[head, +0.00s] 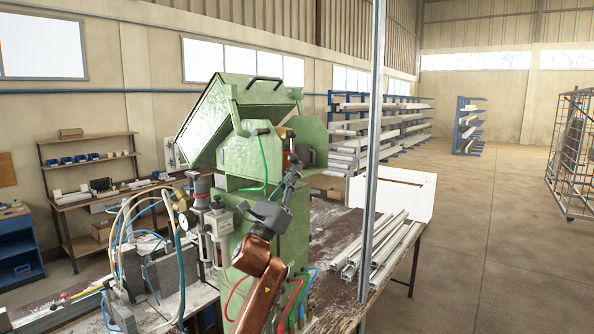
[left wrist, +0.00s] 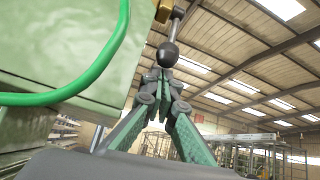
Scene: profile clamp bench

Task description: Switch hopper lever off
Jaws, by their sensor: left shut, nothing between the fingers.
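The lever shows in the left wrist view as a metal rod with a black ball knob (left wrist: 168,55), hanging from a brass fitting (left wrist: 163,11). In the head view a small brass fitting (head: 285,133) sits on the green machine (head: 230,150); the knob is too small to tell there. My left gripper (head: 295,168) is raised in front of the machine's upper part. Its fingertips (left wrist: 165,84) are shut and empty, just below the knob in the wrist view. Whether they touch the knob I cannot tell. My right gripper is out of view.
A green hose (left wrist: 90,80) loops beside my left gripper. A metal post (head: 372,150) stands to the right of the machine. Hoses and fittings crowd the left.

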